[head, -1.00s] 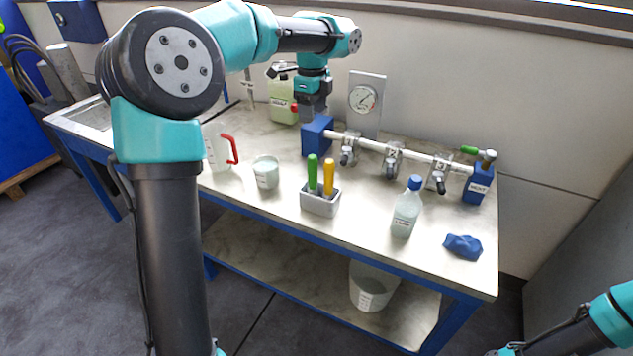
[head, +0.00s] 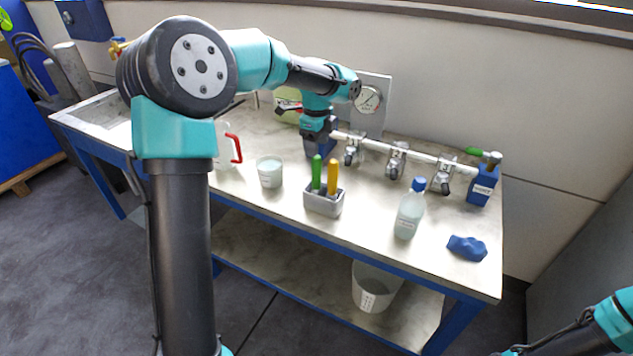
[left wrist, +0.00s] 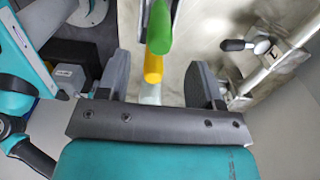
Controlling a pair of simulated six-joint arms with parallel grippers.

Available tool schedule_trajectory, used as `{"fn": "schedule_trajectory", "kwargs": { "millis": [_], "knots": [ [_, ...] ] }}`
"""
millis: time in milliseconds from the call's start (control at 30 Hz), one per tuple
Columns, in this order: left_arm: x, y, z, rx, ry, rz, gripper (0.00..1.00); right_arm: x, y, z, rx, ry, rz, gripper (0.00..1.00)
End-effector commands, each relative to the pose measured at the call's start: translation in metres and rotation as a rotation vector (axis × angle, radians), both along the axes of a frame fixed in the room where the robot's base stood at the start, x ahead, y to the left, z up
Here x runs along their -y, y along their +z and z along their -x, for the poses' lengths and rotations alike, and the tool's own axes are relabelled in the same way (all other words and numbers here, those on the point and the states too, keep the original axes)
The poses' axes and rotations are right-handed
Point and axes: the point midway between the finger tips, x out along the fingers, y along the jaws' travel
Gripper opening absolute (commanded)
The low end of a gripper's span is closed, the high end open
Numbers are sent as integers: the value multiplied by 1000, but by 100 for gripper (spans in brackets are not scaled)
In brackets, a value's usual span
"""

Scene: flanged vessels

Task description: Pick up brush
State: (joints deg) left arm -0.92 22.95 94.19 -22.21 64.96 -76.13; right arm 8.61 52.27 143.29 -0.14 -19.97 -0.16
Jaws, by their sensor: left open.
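A green handle (head: 317,172) and a yellow handle (head: 332,178) stand upright in a small grey holder (head: 323,204) on the bench. The holder hides their lower ends, so I cannot tell which is the brush. My left gripper (head: 318,150) is open and empty, just above and behind the handles in the head view. In the left wrist view, the green handle (left wrist: 160,28) and the yellow handle (left wrist: 153,68) appear in line with the gap between the open fingers of my left gripper (left wrist: 159,75). Neither is gripped. My right gripper is out of view.
A beaker (head: 269,173) and a red-handled jug (head: 235,148) stand left of the holder. A valved pipe (head: 425,156) runs behind. Bare benchtop lies between holder and bottle.

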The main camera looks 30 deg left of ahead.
Motion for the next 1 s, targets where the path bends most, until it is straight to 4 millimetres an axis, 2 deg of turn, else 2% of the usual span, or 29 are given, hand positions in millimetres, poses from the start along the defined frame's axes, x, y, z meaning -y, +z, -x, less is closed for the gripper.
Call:
{"fn": "schedule_trajectory", "kwargs": {
  "millis": [100,200,633,1000],
  "knots": [
    [0,-17,0,-2,-1,-1,60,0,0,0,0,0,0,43],
    [0,-23,0,-1,0,-1,60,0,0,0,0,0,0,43],
    [0,-29,0,-1,0,-1,60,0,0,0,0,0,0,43],
    [-1,-73,1,-1,-1,0,60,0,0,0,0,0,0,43]
  ]
}}
